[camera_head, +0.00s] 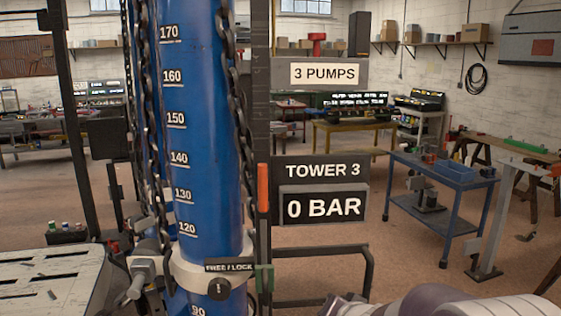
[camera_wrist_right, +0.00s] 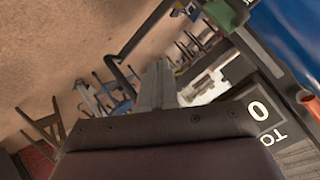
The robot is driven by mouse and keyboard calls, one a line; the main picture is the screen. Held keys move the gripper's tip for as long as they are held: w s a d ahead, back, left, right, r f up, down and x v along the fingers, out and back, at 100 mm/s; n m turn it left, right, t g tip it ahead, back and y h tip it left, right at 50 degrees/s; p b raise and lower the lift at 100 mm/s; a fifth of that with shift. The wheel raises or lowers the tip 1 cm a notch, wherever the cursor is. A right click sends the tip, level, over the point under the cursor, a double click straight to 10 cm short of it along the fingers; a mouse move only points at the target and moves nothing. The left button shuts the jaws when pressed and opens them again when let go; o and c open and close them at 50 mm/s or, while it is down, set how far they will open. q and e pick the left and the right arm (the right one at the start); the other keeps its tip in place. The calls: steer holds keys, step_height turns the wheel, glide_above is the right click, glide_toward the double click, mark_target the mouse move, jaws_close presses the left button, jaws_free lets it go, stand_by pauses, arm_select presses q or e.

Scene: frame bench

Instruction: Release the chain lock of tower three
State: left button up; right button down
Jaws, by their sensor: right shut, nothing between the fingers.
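Tower three is a blue column (camera_head: 200,130) with a printed scale and dark chains (camera_head: 235,100) hanging beside it. A pale collar (camera_head: 190,272) rings it low down. The collar carries a FREE / LOCK label (camera_head: 230,266) and a black knob (camera_head: 219,288) below it. I cannot tell which side the knob points to. The TOWER 3 sign (camera_head: 322,171) sits right of the column above a 0 BAR display (camera_head: 324,207). My right gripper (camera_wrist_right: 158,70) is shut and empty, apart from the column (camera_wrist_right: 295,35). My left gripper is out of view.
A dark rail frame (camera_head: 368,265) stands below the display. A pale slotted surface (camera_head: 45,280) is at lower left. A blue bench (camera_head: 440,175) stands farther right.

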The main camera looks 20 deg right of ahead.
mark_target(263, 184)
arm_select(q)
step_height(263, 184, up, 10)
steer(key=p, duration=0.6)
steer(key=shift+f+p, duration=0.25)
steer(key=shift+p, duration=0.05)
arm_select(e)
steer(key=w+r+m+t+y, duration=0.2)
steer(key=r+y, duration=0.2)
steer(key=r, duration=0.8)
steer(key=w+r+m+t+y, duration=0.1)
steer(key=r+m+t+y, duration=0.1)
steer(key=r, duration=1)
steer(key=shift+w+r+m+t+y, duration=0.2)
steer(key=shift+w+m+t+y, duration=0.2)
steer(key=shift+t+y, duration=0.5)
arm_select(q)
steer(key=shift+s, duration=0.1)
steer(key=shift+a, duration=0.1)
